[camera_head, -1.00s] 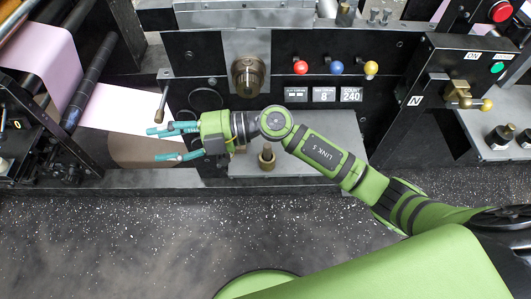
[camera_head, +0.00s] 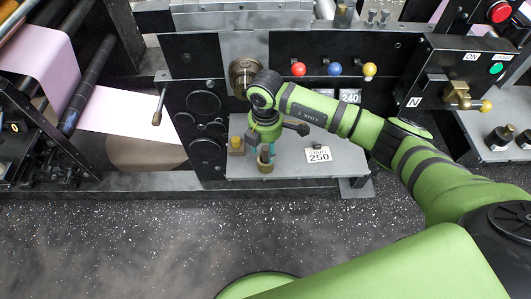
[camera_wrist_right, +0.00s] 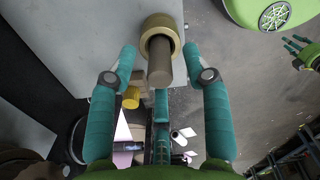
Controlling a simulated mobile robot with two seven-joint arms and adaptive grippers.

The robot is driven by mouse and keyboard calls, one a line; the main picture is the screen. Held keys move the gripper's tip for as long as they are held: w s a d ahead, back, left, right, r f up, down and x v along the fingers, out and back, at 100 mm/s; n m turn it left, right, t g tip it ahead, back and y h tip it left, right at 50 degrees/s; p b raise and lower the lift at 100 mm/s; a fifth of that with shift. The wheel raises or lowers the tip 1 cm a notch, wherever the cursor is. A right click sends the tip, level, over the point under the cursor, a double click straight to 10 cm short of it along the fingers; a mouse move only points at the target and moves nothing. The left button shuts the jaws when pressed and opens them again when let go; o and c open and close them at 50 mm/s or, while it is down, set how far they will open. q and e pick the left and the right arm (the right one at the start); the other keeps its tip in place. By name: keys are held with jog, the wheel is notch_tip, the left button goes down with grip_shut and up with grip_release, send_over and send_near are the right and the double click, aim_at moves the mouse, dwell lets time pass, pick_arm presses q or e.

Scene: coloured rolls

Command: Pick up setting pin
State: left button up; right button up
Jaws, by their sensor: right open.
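The setting pin (camera_head: 265,168) is a brass-coloured pin with a wide collar. It stands on the grey shelf (camera_head: 215,168) below the machine's front panel. My right gripper (camera_head: 266,157) points down right over it, partly hiding it. In the right wrist view the pin (camera_wrist_right: 160,62) shows as a dark shaft rising from a brass collar. The open teal fingers of my right gripper (camera_wrist_right: 160,75) stand on either side of the shaft, with gaps, and the third finger is below it. A green gripper with teal fingers, apparently my left (camera_wrist_right: 303,52), shows small at the upper right edge.
A round brass fitting (camera_head: 240,75) juts from the panel above, close to my right wrist. The speckled floor (camera_head: 150,235) in front is clear.

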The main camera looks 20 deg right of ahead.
notch_tip(320, 180, down, 2)
grip_shut()
dwell(0.4)
